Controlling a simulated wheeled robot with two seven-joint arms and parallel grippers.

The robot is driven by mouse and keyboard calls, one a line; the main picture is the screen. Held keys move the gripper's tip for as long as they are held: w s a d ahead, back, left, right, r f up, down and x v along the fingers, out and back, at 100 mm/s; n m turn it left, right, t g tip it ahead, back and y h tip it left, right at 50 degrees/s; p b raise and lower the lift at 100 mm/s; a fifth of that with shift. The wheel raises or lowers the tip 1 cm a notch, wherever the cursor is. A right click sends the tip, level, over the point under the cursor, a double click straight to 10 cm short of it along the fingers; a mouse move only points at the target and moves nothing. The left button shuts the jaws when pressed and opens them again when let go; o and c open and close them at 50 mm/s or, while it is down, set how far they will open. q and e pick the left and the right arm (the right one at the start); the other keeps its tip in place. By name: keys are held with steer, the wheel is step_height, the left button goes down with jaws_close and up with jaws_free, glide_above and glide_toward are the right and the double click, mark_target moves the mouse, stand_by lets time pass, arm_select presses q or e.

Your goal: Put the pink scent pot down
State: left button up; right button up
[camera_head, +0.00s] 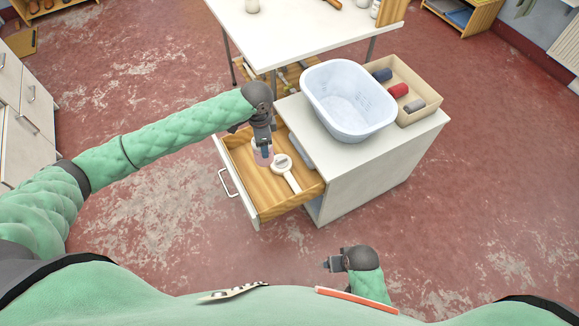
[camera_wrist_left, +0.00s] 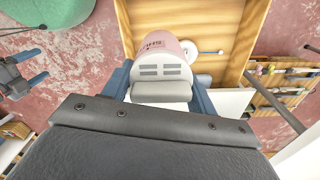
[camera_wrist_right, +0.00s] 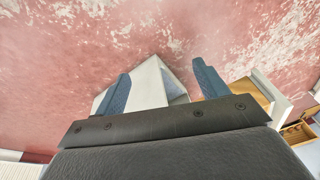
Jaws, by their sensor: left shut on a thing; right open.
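The pink scent pot (camera_head: 263,156) is in my left gripper (camera_head: 262,145), over the open wooden drawer (camera_head: 244,149). In the left wrist view the pot (camera_wrist_left: 163,50) shows a pink body and a white slotted top between the blue fingers of the left gripper (camera_wrist_left: 160,88). Whether the pot touches the drawer floor cannot be told. A white round-headed, long-handled object (camera_head: 286,172) lies in the drawer to the right of the pot. My right gripper (camera_head: 332,264) is open and empty, low in front of the cabinet; its fingers (camera_wrist_right: 160,88) also show in the right wrist view.
A white cabinet (camera_head: 340,189) holds the drawer. On its top stand a pale blue-white tub (camera_head: 345,98) and a wooden box (camera_head: 432,98) with rolled cloths. A white table (camera_head: 300,32) stands behind. Red worn floor (camera_head: 150,215) is clear to the left.

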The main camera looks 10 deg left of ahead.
arm_select(q)
steer(key=d+f+m+b, duration=0.2)
steer(key=f+m, duration=0.3)
steer(key=f, duration=0.2)
steer(key=d+f+m+b, duration=0.2)
steer(key=d+f+m, duration=0.1)
steer(key=f+m, duration=0.3)
steer(key=w+a+f+p, duration=0.1)
steer(key=w+a+f, duration=0.1)
steer(key=a+f, duration=0.1)
steer(key=w+a+f+p, duration=0.1)
steer(key=a+f, duration=0.3)
steer(key=w+a+f+p, duration=0.1)
steer(key=w+a+f, duration=0.1)
steer(key=a+f, duration=0.1)
steer(key=shift+w+a+f, duration=0.15)
steer(key=shift+w+f, duration=0.2)
steer(key=shift+f, duration=0.3)
arm_select(e)
steer(key=v, duration=1.5)
steer(key=shift+d+r+g, duration=0.15)
steer(key=shift+r+g, duration=0.15)
steer(key=shift+g, duration=0.1)
